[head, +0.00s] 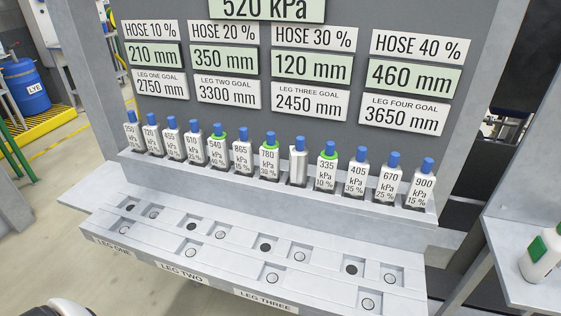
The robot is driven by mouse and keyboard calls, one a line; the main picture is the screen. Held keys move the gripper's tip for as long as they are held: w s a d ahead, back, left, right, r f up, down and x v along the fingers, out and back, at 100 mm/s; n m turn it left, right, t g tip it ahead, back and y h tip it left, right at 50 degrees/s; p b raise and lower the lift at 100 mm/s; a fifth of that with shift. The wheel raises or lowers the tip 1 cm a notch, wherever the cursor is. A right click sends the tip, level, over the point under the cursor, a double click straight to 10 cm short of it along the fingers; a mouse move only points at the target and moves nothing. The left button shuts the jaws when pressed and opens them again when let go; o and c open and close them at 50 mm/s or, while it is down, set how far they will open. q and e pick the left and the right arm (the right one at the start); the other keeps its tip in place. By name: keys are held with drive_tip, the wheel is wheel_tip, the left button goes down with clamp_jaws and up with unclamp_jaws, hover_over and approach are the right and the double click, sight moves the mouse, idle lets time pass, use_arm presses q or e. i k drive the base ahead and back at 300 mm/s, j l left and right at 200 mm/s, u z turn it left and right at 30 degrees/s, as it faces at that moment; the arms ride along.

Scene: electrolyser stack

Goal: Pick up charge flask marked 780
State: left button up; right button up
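The charge flask that appears to be marked 780 (269,162) stands upright in the row on the upper ledge, near the middle. It is white with a blue cap and a green ring around its neck. Its small label is hard to read exactly. A flask marked 865 (242,158) stands to its left. To its right is a flask with no readable label facing me (298,165). No gripper fingers show in the head view; a white rounded part, probably mine, shows at the bottom left edge.
Several similar flasks fill the ledge (222,180) closely, including 540 (217,150) and 335 (327,172), both green-ringed. The lower shelf (330,262) has empty sockets. A grey panel with signs rises behind. A green-and-white bottle (540,258) stands at right.

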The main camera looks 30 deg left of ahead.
sight(269, 153)
drive_tip(key=i+l+u, duration=0.2)
drive_tip(key=l, duration=0.2)
drive_tip(key=l+u, duration=0.2)
drive_tip(key=l, duration=0.25)
drive_tip(key=i+l+u, duration=0.2)
drive_tip(key=l, duration=0.25)
drive_tip(key=k, duration=0.05)
